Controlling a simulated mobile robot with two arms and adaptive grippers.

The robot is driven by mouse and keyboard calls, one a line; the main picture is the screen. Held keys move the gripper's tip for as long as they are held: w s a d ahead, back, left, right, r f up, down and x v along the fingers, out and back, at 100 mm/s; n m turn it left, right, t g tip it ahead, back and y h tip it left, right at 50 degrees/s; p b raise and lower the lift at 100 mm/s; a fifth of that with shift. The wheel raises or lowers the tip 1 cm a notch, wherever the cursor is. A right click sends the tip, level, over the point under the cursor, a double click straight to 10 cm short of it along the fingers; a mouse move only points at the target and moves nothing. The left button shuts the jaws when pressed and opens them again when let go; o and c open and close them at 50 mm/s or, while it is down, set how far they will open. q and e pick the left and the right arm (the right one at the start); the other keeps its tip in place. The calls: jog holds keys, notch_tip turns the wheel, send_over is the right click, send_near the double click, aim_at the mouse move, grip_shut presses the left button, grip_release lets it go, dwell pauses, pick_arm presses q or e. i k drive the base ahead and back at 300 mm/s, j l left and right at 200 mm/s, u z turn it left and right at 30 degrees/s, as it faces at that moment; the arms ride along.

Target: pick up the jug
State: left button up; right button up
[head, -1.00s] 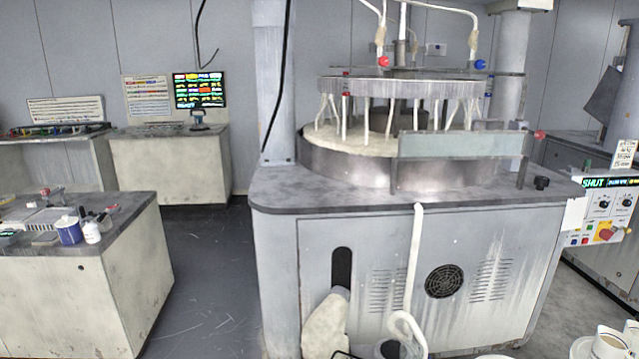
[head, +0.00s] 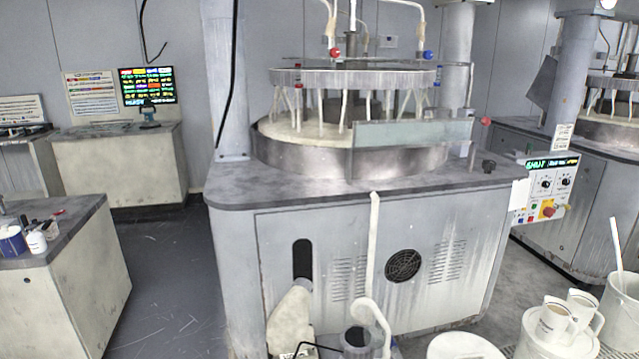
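Two white jugs with handles stand close together at the lower right of the head view. The nearer jug (head: 552,326) shows a dark brownish patch inside its mouth. The other jug (head: 588,318) is just behind and to the right of it, partly hidden. Both stand on or at a white drum (head: 534,346), whose lower part is cut off by the frame edge. I cannot tell which one the task means.
A large polishing machine (head: 350,225) fills the middle, with a control panel (head: 545,190) at its right corner. A white bucket (head: 622,300) with a stick stands at the right edge. A round white lid (head: 462,346) and a dark-topped container (head: 357,340) are at the bottom. Clear floor (head: 175,270) lies left.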

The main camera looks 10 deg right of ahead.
aim_at(558, 326)
jog(key=z, duration=1.7)
